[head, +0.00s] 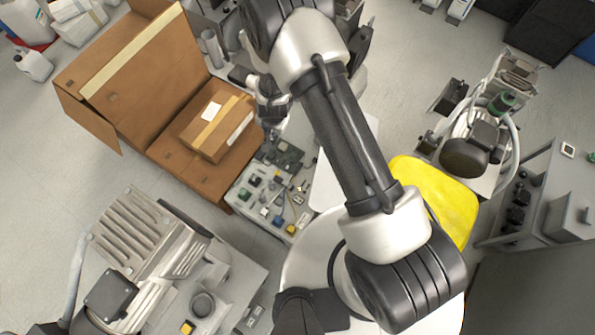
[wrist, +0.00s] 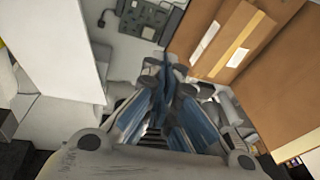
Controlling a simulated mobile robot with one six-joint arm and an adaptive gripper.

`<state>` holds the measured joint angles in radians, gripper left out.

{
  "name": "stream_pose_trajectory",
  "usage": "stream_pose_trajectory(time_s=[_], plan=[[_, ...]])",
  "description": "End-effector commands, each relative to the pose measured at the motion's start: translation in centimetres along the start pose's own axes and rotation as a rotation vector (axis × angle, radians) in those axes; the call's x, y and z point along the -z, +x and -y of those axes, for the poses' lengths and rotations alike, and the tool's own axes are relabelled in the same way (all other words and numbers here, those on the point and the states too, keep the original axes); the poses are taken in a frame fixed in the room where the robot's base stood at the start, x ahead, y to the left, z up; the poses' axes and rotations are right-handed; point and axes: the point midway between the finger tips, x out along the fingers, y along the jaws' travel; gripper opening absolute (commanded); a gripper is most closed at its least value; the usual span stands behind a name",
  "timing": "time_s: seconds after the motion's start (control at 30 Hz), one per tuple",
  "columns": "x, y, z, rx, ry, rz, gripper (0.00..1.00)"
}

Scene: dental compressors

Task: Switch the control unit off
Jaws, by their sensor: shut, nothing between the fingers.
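My gripper (wrist: 166,72) is shut and empty, with its bluish fingers together in the middle of the wrist view. In the head view my gripper (head: 272,112) hangs beside the open cardboard box, partly hidden by my wrist. A light grey panel (head: 268,200) with several small coloured buttons and dark parts lies below it in the head view. A grey panel with dark parts (wrist: 148,18) also shows ahead of the fingers in the wrist view. A grey cabinet (head: 525,200) with dark knobs stands at the right. I cannot tell which of these is the control unit, nor any switch position.
An open cardboard box (head: 120,75) holds a smaller taped carton (head: 216,122). A ribbed metal compressor (head: 140,240) stands at lower left, another compressor (head: 470,145) at right. A yellow seat-like piece (head: 440,195) lies beside my arm. Grey floor (head: 400,60) is open at the upper middle.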

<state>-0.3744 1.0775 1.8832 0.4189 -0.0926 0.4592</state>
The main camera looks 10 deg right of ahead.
Motion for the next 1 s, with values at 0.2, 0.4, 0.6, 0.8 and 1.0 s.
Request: stream_pose_trajectory(time_s=[0.2, 0.4, 0.6, 0.8, 1.0], plan=[[-5.3, 8.9, -4.7, -0.07, 0.056, -0.021, 0.0], [-9.8, 14.9, -10.2, -0.127, 0.097, -0.06, 0.0], [-12.6, 18.1, -14.4, -0.162, 0.116, -0.094, 0.0], [-13.4, 19.0, -15.7, -0.171, 0.123, -0.108, 0.0], [-13.4, 19.0, -15.8, -0.172, 0.123, -0.107, 0.0]])
